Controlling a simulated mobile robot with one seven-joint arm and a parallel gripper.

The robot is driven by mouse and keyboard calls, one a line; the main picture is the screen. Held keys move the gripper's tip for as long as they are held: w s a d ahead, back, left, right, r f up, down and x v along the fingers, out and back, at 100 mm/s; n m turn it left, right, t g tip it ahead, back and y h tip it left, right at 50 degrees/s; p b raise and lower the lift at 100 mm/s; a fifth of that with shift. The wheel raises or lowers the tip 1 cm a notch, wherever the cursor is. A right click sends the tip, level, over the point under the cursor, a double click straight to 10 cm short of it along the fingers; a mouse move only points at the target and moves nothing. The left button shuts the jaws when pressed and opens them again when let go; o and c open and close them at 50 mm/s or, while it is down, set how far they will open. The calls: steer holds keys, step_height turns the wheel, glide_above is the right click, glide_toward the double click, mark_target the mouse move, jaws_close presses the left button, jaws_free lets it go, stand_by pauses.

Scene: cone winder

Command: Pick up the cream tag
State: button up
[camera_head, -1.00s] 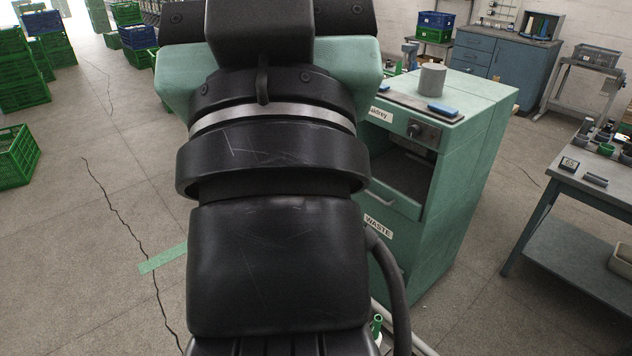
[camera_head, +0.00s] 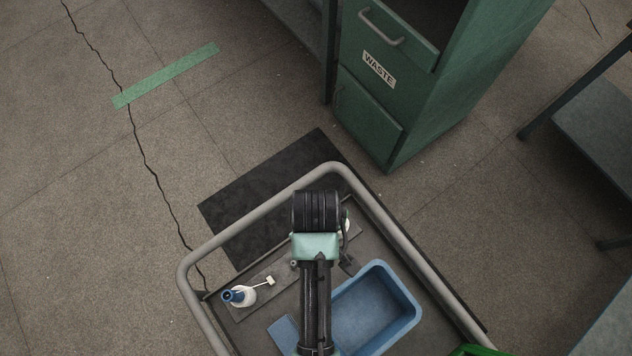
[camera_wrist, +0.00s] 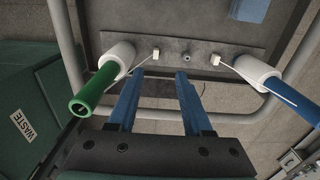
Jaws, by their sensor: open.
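Two small pale tags show in the wrist view, a left one (camera_wrist: 155,54) and a right one (camera_wrist: 215,59), each at the end of a thread. I cannot tell their shades apart surely. The left thread leads to a white-wound green cone (camera_wrist: 96,90), the right to a white-wound blue cone (camera_wrist: 285,92). The tag by the blue cone also shows in the head view (camera_head: 270,281). My gripper (camera_wrist: 158,75) is open and empty; its blue fingers point towards the grey strip, with the left tag just beyond the tips. In the head view my arm hides the fingers.
A grey strip (camera_wrist: 240,49) with a small round fitting lies on the cart, which has a tubular rail (camera_head: 250,215). A blue bin (camera_head: 410,307) stands on the cart. The green cabinet marked WASTE (camera_head: 430,100) is beyond the rail, past a dark mat (camera_head: 235,205).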

step_height(320, 180, down, 6)
steer(key=shift+s+f+b, duration=0.1)
steer(key=shift+b, duration=0.55)
steer(key=shift+w+d+f+b, duration=0.15)
steer(key=shift+f+b, duration=0.1)
steer(key=shift+f, duration=0.75)
steer(key=shift+w+a+f+b, duration=0.1)
steer(key=shift+w+f+b, duration=0.15)
steer(key=shift+f, duration=0.75)
steer(key=shift+w+d+f+b, duration=0.1)
steer(key=shift+f+b, duration=0.2)
steer(key=shift+f, duration=0.7)
jaws_close()
